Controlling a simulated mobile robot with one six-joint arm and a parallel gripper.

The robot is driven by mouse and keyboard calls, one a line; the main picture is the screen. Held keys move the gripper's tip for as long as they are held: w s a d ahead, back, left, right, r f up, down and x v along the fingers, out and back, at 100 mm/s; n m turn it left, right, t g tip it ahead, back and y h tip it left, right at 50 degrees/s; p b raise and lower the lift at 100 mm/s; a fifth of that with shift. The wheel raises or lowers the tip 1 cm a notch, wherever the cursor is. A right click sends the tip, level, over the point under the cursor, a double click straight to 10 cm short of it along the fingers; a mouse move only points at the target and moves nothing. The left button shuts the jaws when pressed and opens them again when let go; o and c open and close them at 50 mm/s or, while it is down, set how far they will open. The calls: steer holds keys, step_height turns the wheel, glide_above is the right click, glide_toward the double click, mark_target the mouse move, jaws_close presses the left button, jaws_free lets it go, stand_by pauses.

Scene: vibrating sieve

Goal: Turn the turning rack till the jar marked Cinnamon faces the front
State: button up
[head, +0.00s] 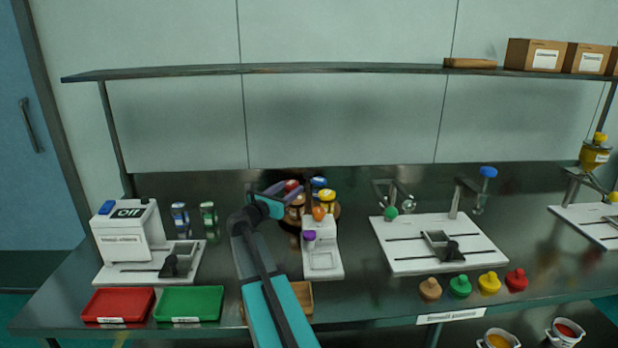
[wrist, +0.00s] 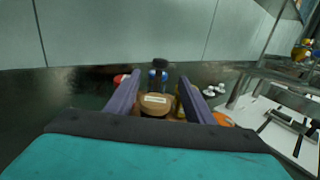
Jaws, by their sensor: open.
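The turning rack (head: 336,216) stands on the dark bench behind a small white device. It carries several jars: a red-lidded jar (head: 292,186), a blue-lidded jar (head: 318,184), a yellow-lidded jar (head: 327,197) and a brown one (head: 294,214). My gripper (head: 277,190) is open at the rack's left side, its fingers partly covering the jars. In the wrist view, a brown-lidded jar (wrist: 155,103) with a white label shows between the purple fingers (wrist: 159,76). Its label is too small to read, so I cannot tell which jar is Cinnamon.
The white device (head: 322,262) with an orange top stands right in front of the rack. A sieve machine (head: 440,262) is to the right, a switch unit (head: 125,235) to the left. Red (head: 118,303) and green (head: 190,303) trays lie at the front. A shelf (head: 340,69) runs above.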

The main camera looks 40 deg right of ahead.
mark_target(305, 176)
steer(key=shift+d, duration=0.15)
steer(key=shift+p+x, duration=0.4)
steer(key=shift+x, duration=6.4)
jaws_close()
steer(key=shift+f, duration=0.1)
